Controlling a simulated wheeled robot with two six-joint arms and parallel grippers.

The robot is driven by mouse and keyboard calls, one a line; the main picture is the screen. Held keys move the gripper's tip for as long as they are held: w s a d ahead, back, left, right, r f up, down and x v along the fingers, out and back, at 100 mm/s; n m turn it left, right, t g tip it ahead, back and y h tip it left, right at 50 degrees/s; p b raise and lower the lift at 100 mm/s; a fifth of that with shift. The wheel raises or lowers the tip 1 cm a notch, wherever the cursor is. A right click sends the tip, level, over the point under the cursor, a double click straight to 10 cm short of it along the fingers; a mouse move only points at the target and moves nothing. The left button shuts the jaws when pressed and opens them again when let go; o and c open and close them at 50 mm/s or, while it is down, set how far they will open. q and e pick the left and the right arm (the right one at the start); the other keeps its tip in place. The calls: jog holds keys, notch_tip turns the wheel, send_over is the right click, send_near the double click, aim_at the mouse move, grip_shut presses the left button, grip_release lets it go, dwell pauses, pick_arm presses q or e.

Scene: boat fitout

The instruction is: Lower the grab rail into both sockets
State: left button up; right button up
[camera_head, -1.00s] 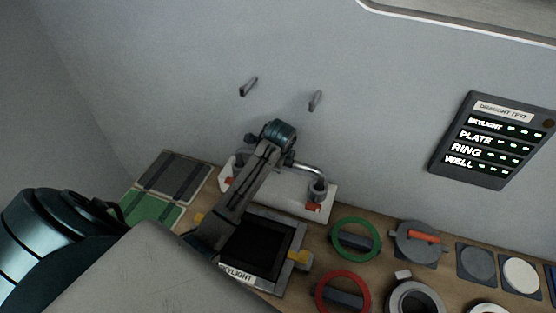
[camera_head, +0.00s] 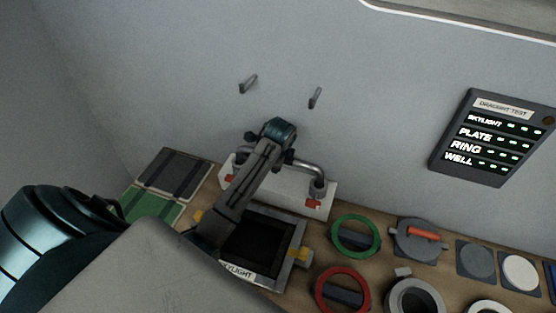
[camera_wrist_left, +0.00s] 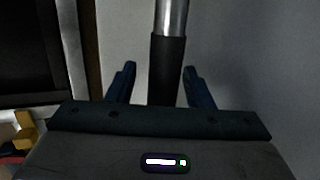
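The grab rail (camera_head: 309,166) is a grey metal bar with a bent end, over a white base (camera_head: 290,205) against the wall. Its right end stands at the right socket (camera_head: 318,189); how deep it sits cannot be told. The left end and left socket are mostly hidden by my left arm. My left gripper (camera_head: 270,148) is at the rail's middle. In the left wrist view, the rail's dark sleeve (camera_wrist_left: 167,70) runs between the two fingers of my gripper (camera_wrist_left: 160,85), with a visible gap on the left side. My right gripper is not in view.
A skylight frame (camera_head: 297,255) lies in front of the base. Green (camera_head: 376,238) and red (camera_head: 343,272) rings and a round plate with a red handle (camera_head: 422,235) lie to the right. Two pegs (camera_head: 315,98) stick out of the wall above.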

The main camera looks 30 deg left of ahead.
pick_arm(q)
jog(key=shift+s+r, duration=0.1)
jog(key=shift+r, duration=0.2)
jog(key=b+v, duration=0.2)
jog(key=v, duration=0.8)
jog(key=shift+d, duration=0.1)
